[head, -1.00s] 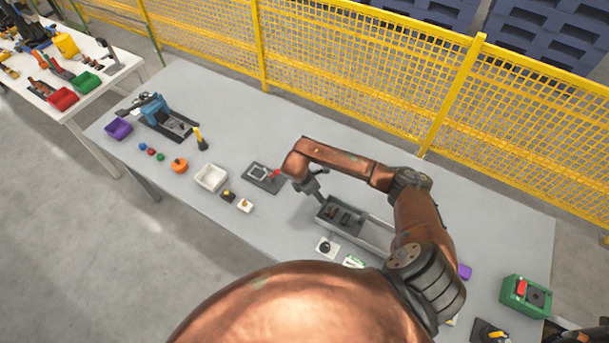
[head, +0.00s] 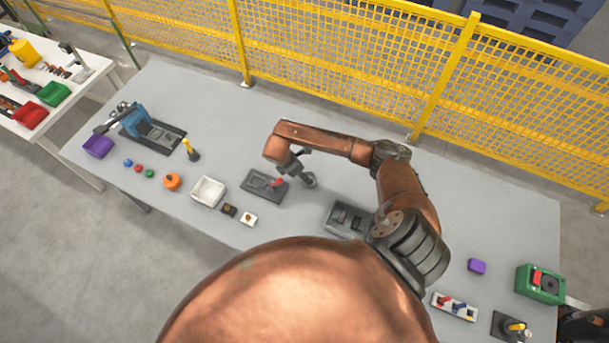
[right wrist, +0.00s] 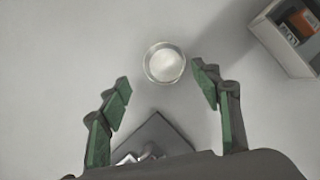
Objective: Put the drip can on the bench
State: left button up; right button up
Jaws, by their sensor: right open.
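A round metallic can (right wrist: 165,63), which looks like the drip can, shows its pale circular top in the right wrist view. It appears to stand on the grey bench (head: 450,205), between and slightly beyond my right fingertips. My right gripper (right wrist: 162,80) is open, its green pads apart on either side, with visible gaps to the can. In the head view my right gripper (head: 300,174) hangs over the bench beside the dark latch plate (head: 262,188); can and fingers are hard to tell apart there. My left gripper is not in view.
A grey open box (head: 340,212) lies right of the gripper, partly behind my arm. A white tray (head: 208,191) and small blocks lie to the left. A yellow mesh fence (head: 345,65) runs along the back. Bench behind the gripper is clear.

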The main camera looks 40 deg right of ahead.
jog(key=x, duration=0.1)
jog(key=p+x, duration=0.1)
jog(key=x, duration=0.1)
jog(key=shift+s+d+f, duration=0.25)
jog(key=shift+s+d, duration=0.1)
jog(key=shift+d, duration=0.05)
jog(key=shift+p+x, duration=0.3)
jog(key=shift+x, duration=1.15)
jog(key=c, duration=1.3)
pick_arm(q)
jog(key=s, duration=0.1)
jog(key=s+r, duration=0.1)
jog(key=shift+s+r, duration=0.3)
pick_arm(e)
jog(key=shift+c, duration=0.3)
